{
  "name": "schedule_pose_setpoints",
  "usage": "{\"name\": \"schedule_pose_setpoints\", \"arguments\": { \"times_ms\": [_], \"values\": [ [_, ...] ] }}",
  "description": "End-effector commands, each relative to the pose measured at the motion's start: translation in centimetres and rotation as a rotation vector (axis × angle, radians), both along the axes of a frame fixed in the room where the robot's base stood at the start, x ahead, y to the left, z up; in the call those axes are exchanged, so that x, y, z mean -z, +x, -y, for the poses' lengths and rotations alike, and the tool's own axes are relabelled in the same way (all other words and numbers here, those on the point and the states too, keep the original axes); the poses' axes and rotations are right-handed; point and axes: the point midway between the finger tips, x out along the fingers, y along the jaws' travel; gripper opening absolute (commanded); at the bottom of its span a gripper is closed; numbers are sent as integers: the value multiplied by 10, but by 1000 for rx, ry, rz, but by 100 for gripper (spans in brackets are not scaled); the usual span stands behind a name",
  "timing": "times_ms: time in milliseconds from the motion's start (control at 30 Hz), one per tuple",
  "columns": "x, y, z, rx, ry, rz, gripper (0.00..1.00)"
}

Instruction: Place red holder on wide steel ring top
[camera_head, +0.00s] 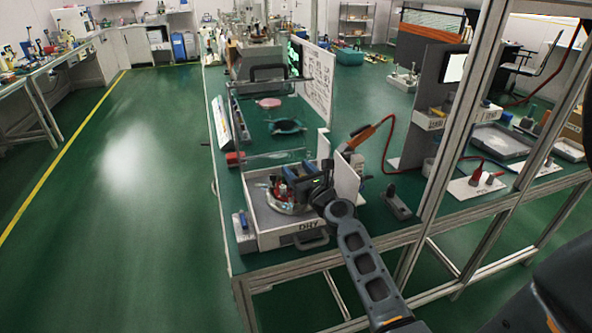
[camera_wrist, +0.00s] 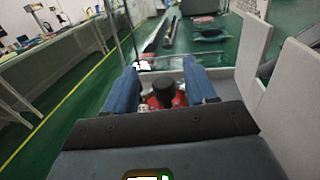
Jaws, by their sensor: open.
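A red holder with a black knob (camera_wrist: 160,100) stands upright between the two blue fingers of my gripper (camera_wrist: 162,84) in the wrist view. A little of the red holder also shows in the head view (camera_head: 282,189), mostly hidden by my gripper (camera_head: 296,182). My gripper is open around it, low over the pale tray marked DRY (camera_head: 308,240). A shiny round rim (camera_head: 287,208), perhaps the wide steel ring, shows beneath the red holder. Whether the two touch is hard to tell.
White upright panels (camera_head: 346,181) stand close to the right of my gripper. A clear screen (camera_head: 272,159) stands behind the tray. Farther back on the green bench are a dark round piece (camera_head: 287,127) and a pink disc (camera_head: 269,103). A grey-blue block (camera_head: 240,224) lies left of the tray.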

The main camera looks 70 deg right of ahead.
Motion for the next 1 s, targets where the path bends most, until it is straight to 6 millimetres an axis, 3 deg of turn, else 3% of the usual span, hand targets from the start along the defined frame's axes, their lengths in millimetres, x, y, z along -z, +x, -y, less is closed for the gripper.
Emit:
{"name": "schedule_pose_setpoints", "arguments": {
  "times_ms": [300, 500, 867, 967, 1000],
  "values": [
    [6, -53, -45, 0, 2, -4, 56],
    [5, -74, -63, 0, 2, -4, 56],
    [5, -83, -74, -5, -10, -19, 56],
    [14, -83, -97, -28, -81, -116, 56],
    [20, -83, -112, -47, -136, -183, 56]
  ]
}}
